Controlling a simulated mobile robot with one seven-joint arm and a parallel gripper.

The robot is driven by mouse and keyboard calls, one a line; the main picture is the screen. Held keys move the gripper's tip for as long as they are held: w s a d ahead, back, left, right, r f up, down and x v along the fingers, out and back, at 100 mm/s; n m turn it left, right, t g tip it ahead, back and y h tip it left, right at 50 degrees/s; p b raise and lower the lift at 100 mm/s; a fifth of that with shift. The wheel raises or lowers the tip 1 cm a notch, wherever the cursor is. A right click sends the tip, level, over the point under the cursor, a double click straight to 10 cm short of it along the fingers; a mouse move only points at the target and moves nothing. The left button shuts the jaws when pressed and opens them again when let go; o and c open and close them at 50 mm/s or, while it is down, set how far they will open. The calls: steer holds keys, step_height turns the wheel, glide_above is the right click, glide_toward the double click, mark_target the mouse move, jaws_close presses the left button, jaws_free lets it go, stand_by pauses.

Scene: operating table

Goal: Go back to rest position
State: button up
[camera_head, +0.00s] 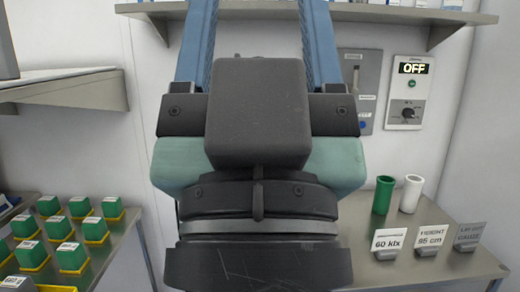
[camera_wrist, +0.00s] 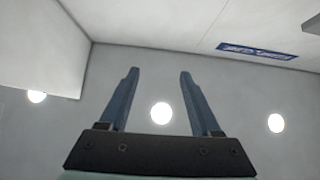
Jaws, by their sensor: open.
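My gripper (camera_head: 258,40) fills the middle of the head view, pointing up, with its two blue fingers spread apart and nothing between them. In the wrist view my gripper (camera_wrist: 158,78) is also open and empty, against the grey ceiling with round lights. Its wrist hides the middle of the room in the head view.
A table (camera_head: 125,235) with several green boxes in yellow trays is at the left. A table (camera_head: 460,268) at the right bears a green cup (camera_head: 383,195), a white cup (camera_head: 411,194) and label signs. A wall panel (camera_head: 407,95) reads OFF. Shelves flank the upper area.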

step_height(320, 180, up, 16)
steer(key=p, duration=1.3)
